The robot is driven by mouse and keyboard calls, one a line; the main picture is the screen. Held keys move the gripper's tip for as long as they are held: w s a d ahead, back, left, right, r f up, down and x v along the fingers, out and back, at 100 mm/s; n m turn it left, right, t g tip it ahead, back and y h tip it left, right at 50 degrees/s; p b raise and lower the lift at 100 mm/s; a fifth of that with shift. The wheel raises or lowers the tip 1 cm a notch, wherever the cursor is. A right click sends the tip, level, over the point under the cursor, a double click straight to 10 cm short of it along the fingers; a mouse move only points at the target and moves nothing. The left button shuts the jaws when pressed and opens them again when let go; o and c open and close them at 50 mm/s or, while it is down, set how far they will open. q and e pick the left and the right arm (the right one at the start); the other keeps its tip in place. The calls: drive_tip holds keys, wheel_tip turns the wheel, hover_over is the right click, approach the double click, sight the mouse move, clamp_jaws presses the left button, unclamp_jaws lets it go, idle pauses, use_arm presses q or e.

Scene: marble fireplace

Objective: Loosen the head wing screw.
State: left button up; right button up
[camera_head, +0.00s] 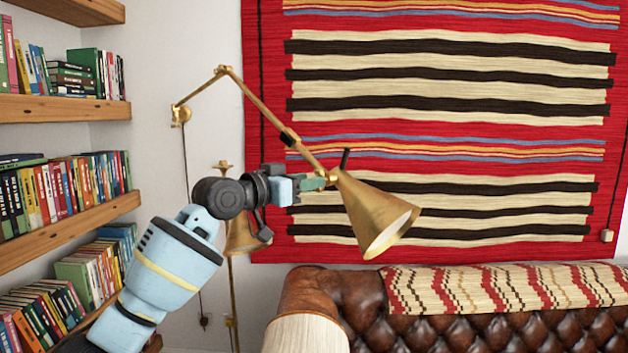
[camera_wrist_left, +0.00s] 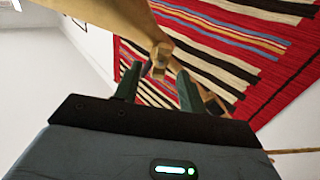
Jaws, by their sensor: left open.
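A brass wall lamp has a jointed arm (camera_head: 258,103) and a conical shade (camera_head: 375,215) tilted down to the right. In the left wrist view, a small brass piece, which looks like the head wing screw (camera_wrist_left: 160,52), stands out below the brass lamp head (camera_wrist_left: 105,18). My left gripper (camera_head: 326,180) is at the joint behind the shade, where the screw is too small or hidden to make out. In the wrist view, the fingers of my left gripper (camera_wrist_left: 156,82) are apart, either side of the line to the screw. I cannot tell whether they touch it. My right gripper does not show.
A brown leather sofa (camera_head: 440,333) with a patterned throw (camera_head: 500,287) stands below the lamp. A striped wall hanging (camera_head: 450,110) is behind it. Bookshelves (camera_head: 60,108) fill the left. Another brass lamp (camera_head: 240,237) stands behind my left arm.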

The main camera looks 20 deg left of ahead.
use_arm(q)
drive_tip(key=shift+x, duration=1.4)
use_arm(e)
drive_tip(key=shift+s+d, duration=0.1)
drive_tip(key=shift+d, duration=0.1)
use_arm(q)
drive_tip(key=shift+c, duration=0.3)
clamp_jaws()
drive_tip(key=shift+s+r+n+p, duration=0.1)
drive_tip(key=shift+r+n+p, duration=0.2)
drive_tip(key=shift+n+p, duration=0.7)
drive_tip(key=shift+a+f+n+p, duration=0.1)
drive_tip(key=shift+f+n, duration=0.05)
drive_tip(key=shift+n, duration=2.5)
drive_tip(key=shift+a+f+n+p, duration=0.1)
drive_tip(key=shift+f+n, duration=0.05)
drive_tip(key=shift+n, duration=2.45)
drive_tip(key=shift+a+f+n+p, duration=0.1)
drive_tip(key=shift+f+n, duration=0.05)
drive_tip(key=shift+n, duration=2.5)
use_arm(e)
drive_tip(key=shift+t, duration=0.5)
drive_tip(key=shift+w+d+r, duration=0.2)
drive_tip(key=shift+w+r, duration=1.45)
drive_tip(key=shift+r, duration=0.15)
